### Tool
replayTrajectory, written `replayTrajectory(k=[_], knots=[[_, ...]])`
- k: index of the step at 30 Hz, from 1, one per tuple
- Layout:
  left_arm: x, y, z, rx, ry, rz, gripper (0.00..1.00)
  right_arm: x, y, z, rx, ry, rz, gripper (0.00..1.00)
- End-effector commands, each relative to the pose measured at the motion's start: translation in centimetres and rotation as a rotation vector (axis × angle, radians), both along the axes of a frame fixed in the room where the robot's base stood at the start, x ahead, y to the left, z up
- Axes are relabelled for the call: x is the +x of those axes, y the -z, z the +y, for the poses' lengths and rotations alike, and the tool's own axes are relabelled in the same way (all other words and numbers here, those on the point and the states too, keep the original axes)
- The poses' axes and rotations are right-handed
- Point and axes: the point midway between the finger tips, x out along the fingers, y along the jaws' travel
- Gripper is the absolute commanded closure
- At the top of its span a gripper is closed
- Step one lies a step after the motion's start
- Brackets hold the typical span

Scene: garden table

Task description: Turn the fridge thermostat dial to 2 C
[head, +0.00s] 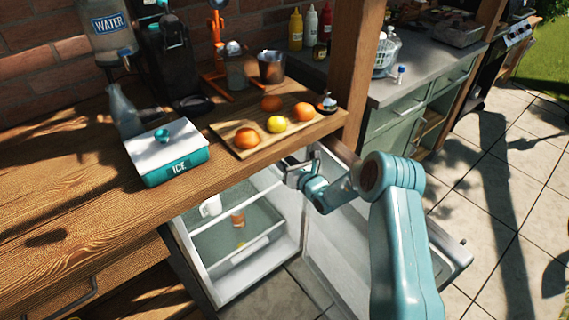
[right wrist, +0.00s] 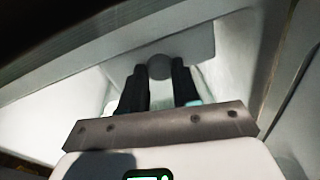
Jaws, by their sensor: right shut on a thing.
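The fridge (head: 222,284) stands open under the wooden counter, with a pale interior, and its door (head: 330,240) is swung out to the right. The thermostat dial (right wrist: 159,67) is a small round grey knob on a pale panel in the right wrist view. My right gripper (head: 291,172) reaches in at the fridge's upper right, below the counter edge. In the right wrist view its two dark fingers (right wrist: 158,74) are shut on the dial, one on each side. No scale marks can be read. The dial is hidden in the head view. My left gripper is not in view.
On the counter are a teal-and-white ice box (head: 168,155) and a wooden board (head: 237,133) with several fruits. A white mug (head: 211,205) and a brown jar (head: 238,218) stand in the fridge. A wooden post (head: 357,75) rises behind my right arm.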

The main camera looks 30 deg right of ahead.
Motion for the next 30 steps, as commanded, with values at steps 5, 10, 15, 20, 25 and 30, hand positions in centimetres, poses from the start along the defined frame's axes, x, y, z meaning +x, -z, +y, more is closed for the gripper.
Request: replayTrajectory(k=[5, 10, 15, 20, 25, 30], knots=[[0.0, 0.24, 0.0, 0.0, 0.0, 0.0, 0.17, -0.02, 0.04, -0.03, 0.058, 0.001, 0.005, 1.0], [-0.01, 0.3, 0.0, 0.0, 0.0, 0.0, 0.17, -0.02, 0.02, -0.03, 0.085, 0.001, 0.007, 1.0], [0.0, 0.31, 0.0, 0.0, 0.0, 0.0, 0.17, -0.02, 0.0, -0.03, 0.092, 0.0, 0.008, 0.99], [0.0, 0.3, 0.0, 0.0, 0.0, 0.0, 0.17, -0.02, 0.0, -0.03, 0.092, 0.0, 0.008, 1.0], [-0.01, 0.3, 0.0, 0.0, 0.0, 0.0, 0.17, -0.01, -0.01, -0.03, 0.092, 0.0, 0.007, 0.59], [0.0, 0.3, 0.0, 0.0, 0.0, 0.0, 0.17, -0.01, -0.01, -0.02, 0.091, 0.0, 0.007, 0.59]])
